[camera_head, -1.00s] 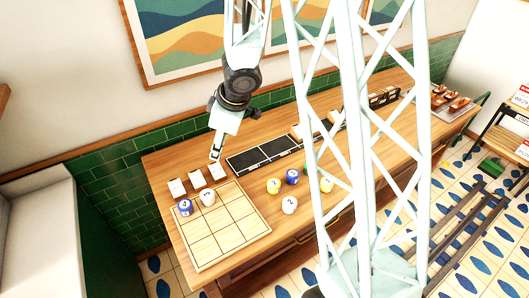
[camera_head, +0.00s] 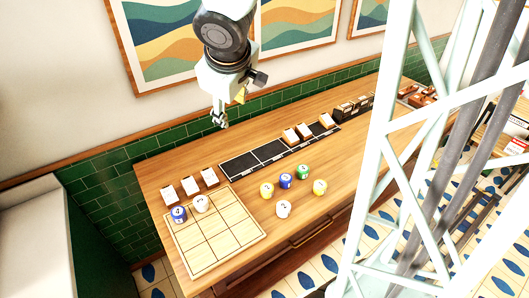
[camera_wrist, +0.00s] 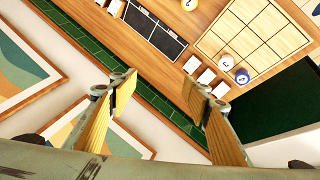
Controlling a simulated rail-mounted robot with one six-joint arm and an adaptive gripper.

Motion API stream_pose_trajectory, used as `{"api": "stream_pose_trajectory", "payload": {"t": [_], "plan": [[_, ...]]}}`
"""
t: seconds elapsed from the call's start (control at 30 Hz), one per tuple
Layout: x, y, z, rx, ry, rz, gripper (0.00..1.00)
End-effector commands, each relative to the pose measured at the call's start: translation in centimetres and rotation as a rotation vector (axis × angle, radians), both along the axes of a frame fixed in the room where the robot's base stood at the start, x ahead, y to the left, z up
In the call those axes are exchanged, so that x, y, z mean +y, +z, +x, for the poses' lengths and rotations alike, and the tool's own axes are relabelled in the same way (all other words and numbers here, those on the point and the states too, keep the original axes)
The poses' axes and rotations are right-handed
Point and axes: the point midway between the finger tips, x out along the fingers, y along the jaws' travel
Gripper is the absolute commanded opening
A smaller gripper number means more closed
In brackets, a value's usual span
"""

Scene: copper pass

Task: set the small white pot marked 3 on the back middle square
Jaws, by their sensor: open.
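A small white pot (camera_head: 201,203) stands upright on the back middle square of the light wooden grid board (camera_head: 232,236). It also shows in the wrist view (camera_wrist: 226,63). Another small white pot (camera_head: 284,208) stands on the table right of the board. Both carry dark digits too small to read surely, so I cannot tell which is 3. A blue pot (camera_head: 179,214) sits on the board's back left square. My gripper (camera_head: 220,118) is above the back of the table, apart from every pot. In the wrist view its fingers (camera_wrist: 161,84) are spread with nothing between them.
Three white-faced blocks (camera_head: 190,186) line the board's back edge. A black panel strip (camera_head: 272,152) lies behind. Two yellow pots (camera_head: 266,190) (camera_head: 320,187), a blue pot (camera_head: 286,181) and a green pot (camera_head: 303,172) stand right of the board. The board's other squares are clear.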

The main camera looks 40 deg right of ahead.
Motion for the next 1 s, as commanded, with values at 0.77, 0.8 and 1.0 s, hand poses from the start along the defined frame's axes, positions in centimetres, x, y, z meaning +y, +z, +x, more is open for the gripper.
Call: {"api": "stream_pose_trajectory", "payload": {"t": [0.77, 0.8, 1.0], "plan": [[2.4, 8.2, -13.3, -0.006, -0.252, 0.098, 0.44], [2.7, 8.4, -14.1, -0.002, -0.261, 0.106, 0.44], [4.6, 9.5, -17.9, 0.012, -0.297, 0.163, 0.44]]}}
